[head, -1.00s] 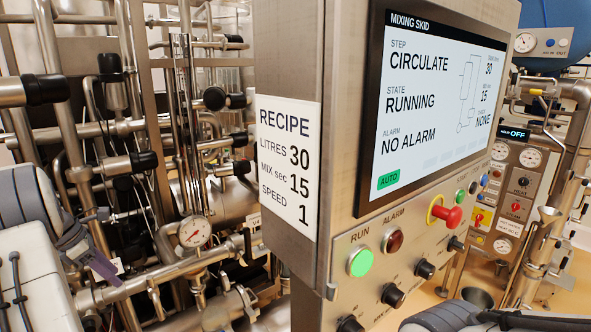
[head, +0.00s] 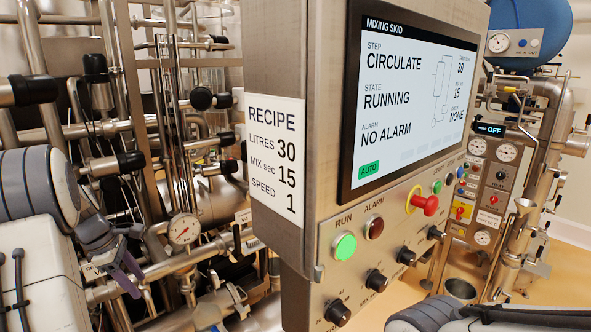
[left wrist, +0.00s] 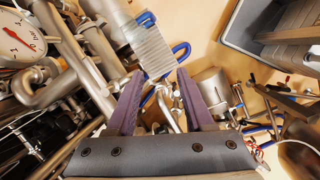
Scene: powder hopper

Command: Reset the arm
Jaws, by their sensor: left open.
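My left gripper (head: 122,262) is at the lower left of the head view, in front of the pipework. Its purple fingers also show in the left wrist view (left wrist: 158,72), spread apart with nothing held between them. Part of my left arm is at the left edge. A piece of my right arm shows at the bottom right, but its gripper is out of the picture.
The control cabinet (head: 290,215) stands close to the right of my left gripper, its screen reading CIRCULATE, RUNNING, NO ALARM. A dial gauge (head: 184,229) and pipes lie nearby. In the left wrist view, a grey bin (left wrist: 262,48) stands on the floor.

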